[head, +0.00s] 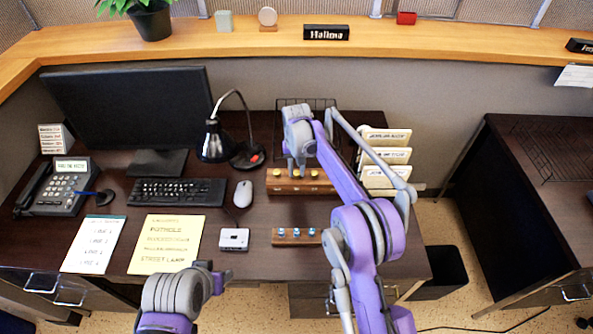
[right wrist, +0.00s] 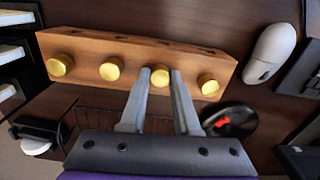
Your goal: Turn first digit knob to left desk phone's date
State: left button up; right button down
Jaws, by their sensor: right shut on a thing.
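A wooden block with a row of several gold knobs (head: 322,187) stands on the desk, right of the mouse. It fills the top of the right wrist view (right wrist: 205,55). My right gripper (right wrist: 158,75) is shut on one gold knob (right wrist: 160,78), third from the left there. In the head view my right gripper (head: 297,172) comes down on the block and partly hides its knobs. The desk phone (head: 62,201) sits at the desk's left, its small lit display (head: 71,165) too small to read surely. My left gripper (head: 215,278) is low in the head view, away from the block; its fingers are unclear.
A smaller block with blue knobs (head: 297,236) lies in front. A mouse (head: 243,194), keyboard (head: 177,191), lamp (head: 214,141) and monitor (head: 128,105) are to the left. Paper sheets (head: 166,244) lie at the front. Upright folders (head: 387,157) stand right of the arm.

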aim_at(297, 172)
jog(key=m, duration=1.3)
jog(key=shift+b, duration=0.3)
jog(key=shift+m, duration=0.4)
jog(key=c, duration=0.6)
grip_release()
jog(key=shift+c, duration=0.2)
notch_tip(297, 172, up, 11)
jog(key=shift+p, duration=0.35)
